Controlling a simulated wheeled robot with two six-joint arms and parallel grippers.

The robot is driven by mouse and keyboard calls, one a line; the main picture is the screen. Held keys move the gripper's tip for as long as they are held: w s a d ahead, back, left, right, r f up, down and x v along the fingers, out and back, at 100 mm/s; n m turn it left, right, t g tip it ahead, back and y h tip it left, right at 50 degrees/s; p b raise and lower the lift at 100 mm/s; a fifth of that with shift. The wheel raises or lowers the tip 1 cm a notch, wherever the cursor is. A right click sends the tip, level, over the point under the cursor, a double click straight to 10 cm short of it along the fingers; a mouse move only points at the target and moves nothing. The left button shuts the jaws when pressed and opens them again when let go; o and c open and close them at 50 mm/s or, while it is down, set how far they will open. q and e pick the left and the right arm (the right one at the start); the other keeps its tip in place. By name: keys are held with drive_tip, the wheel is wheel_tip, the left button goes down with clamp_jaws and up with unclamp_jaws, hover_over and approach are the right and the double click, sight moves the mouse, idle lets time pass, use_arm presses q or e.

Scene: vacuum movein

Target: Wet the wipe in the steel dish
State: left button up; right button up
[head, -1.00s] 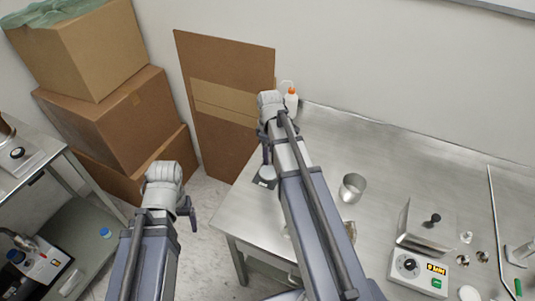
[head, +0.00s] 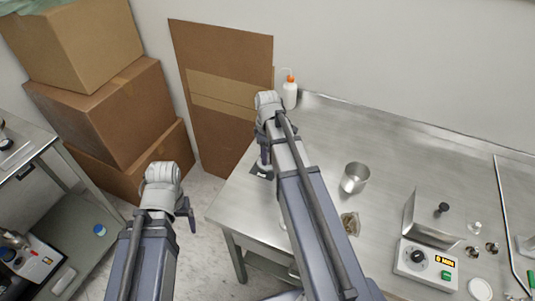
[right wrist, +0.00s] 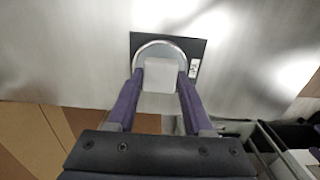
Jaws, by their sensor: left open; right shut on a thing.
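My right gripper (right wrist: 158,85) is shut on a white, square-looking wipe (right wrist: 159,76). In the right wrist view the wipe overlaps a round, shiny-rimmed steel dish (right wrist: 160,44) on a dark square plate (right wrist: 197,44). The wipe hides much of the dish, and I cannot tell whether it touches it. In the head view my right gripper (head: 264,160) points down over the dark plate near the steel table's left edge; the dish is hidden there. My left gripper (head: 188,212) is open and empty, left of the table over the floor.
On the steel table (head: 400,145) stand a white bottle with an orange top (head: 290,94), a steel cup (head: 354,178), a small brownish item (head: 350,223) and a hotplate-like box (head: 427,262). Cardboard boxes (head: 95,110) stand at left. The table's back middle is clear.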

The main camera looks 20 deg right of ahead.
drive_tip(key=shift+f+b, duration=0.55)
idle(1.9)
drive_tip(key=shift+r, duration=0.1)
wheel_tip(320, 180, up, 7)
drive_tip(key=p, duration=0.7)
